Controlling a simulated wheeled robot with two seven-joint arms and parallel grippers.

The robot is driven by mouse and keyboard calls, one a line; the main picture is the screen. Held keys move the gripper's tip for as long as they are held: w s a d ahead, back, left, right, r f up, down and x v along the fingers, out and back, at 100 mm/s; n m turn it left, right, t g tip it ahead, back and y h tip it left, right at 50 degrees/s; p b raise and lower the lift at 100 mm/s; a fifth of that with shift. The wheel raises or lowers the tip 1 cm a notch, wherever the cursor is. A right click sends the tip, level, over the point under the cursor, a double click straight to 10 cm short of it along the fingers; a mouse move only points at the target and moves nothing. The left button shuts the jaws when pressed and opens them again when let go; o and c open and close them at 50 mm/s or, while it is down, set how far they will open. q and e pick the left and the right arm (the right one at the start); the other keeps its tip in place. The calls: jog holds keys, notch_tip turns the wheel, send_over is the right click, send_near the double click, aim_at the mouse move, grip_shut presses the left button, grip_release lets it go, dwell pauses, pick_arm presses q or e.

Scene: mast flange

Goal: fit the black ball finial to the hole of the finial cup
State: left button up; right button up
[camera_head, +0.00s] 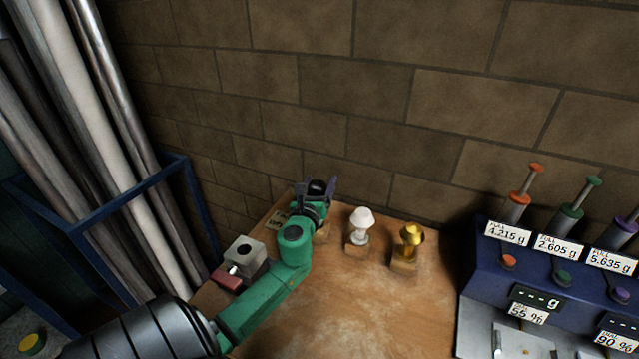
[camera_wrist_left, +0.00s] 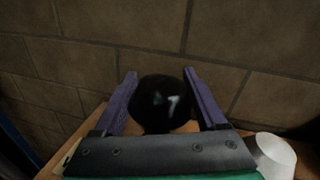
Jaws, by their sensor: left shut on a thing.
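The black ball finial (camera_wrist_left: 162,103) is between the two purple fingers of my left gripper (camera_wrist_left: 160,95) in the left wrist view. Only its round dark ball shows there; its lower end is hidden. In the head view my left gripper (camera_head: 319,187) is shut on the black ball finial (camera_head: 317,186) near the back edge of the wooden bench, by the brick wall. A grey block (camera_head: 245,255) with a dark round hole in its top stands at the bench's left side, left of my green arm; it looks like the finial cup. The hole looks empty. My right gripper is not in view.
A white finial (camera_head: 362,223) and a gold finial (camera_head: 411,238) stand on small wooden blocks right of my gripper. A red piece (camera_head: 227,277) sits by the grey block. A blue dispenser (camera_head: 545,275) stands at right. The bench (camera_head: 350,310) is clear in front.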

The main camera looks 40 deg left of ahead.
pick_arm(q)
jog(key=shift+f+b, duration=2.2)
jog(key=shift+f, duration=0.3)
jog(key=o, duration=1.5)
jog(key=shift+r, duration=0.1)
jog(key=shift+c, duration=0.2)
jog(key=b+v, duration=0.2)
jog(key=v, duration=1.2)
jog(key=shift+s+b, duration=0.3)
jog(key=shift+d, duration=0.1)
